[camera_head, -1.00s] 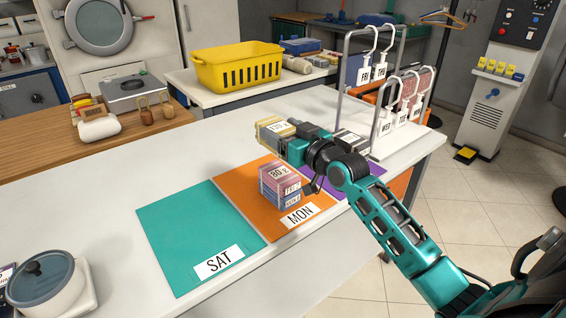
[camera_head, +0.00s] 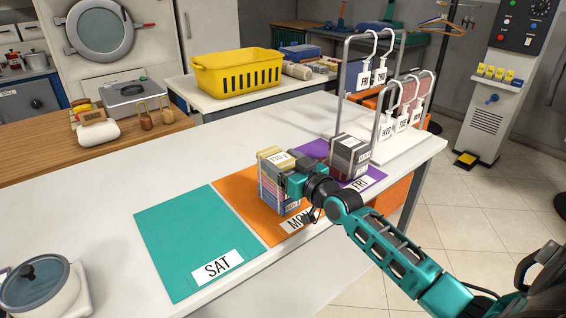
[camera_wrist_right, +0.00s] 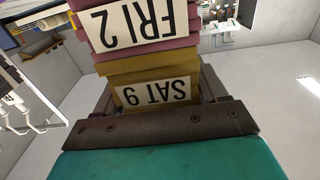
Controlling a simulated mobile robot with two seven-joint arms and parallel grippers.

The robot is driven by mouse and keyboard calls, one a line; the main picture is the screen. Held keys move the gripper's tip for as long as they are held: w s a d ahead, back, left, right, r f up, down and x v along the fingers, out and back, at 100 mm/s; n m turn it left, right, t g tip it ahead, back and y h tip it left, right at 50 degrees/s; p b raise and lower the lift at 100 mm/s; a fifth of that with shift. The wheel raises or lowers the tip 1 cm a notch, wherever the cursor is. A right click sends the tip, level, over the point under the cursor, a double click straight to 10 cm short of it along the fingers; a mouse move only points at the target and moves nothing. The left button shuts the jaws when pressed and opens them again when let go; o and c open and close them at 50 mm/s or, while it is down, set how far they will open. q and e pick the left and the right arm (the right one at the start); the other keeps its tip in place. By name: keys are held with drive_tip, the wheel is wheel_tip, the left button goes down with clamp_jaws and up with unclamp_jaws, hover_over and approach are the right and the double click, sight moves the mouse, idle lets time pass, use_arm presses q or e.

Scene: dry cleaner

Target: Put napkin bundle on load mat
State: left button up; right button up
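My right gripper (camera_head: 287,170) is shut on a yellow napkin bundle (camera_head: 268,156) with a white label. In the right wrist view the held bundle (camera_wrist_right: 122,72) reads SAT 9 upside down, between dark fingers. It is directly over a pink-mauve stack (camera_head: 270,190) on the orange mat (camera_head: 236,196), whose label starting MO is partly hidden by my arm. A mauve bundle (camera_wrist_right: 112,57) labelled FRI 2 shows beyond the held one in the wrist view. I cannot tell whether the two touch. My left gripper is out of view.
A teal SAT mat (camera_head: 180,235) is empty at left. A purple FRI mat (camera_head: 314,150) holds a grey-maroon stack (camera_head: 350,155). A metal rack (camera_head: 340,85) with tags stands behind it.

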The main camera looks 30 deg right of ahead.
drive_tip(key=o, duration=0.4)
